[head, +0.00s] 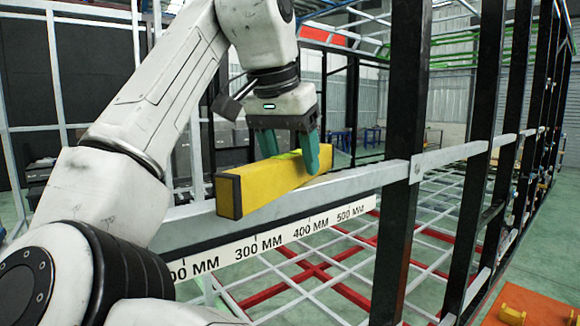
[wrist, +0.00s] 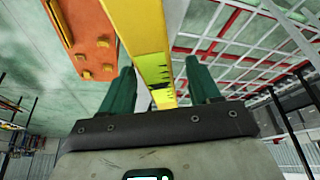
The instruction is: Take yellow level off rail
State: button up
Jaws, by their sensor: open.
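The yellow level (head: 270,182) is a long box-shaped bar with a dark end cap. It lies along the top of the grey rail (head: 350,188) in the head view. My gripper (head: 291,155) is above the level with its green fingers pointing down, one on each side of the bar. In the wrist view the level (wrist: 147,35) runs between the open fingers of my gripper (wrist: 163,78), and gaps show beside it. Whether a fingertip touches the level cannot be told. The level's far end is partly hidden behind the fingers in the head view.
A white scale strip (head: 290,238) with millimetre marks runs below the rail. Black upright posts (head: 403,150) stand close on the right. A red and white grid frame (head: 335,265) lies below. An orange bolted block (head: 530,303) is at the lower right.

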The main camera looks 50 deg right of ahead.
jog(key=shift+f, duration=0.2)
grip_shut()
dwell(0.5)
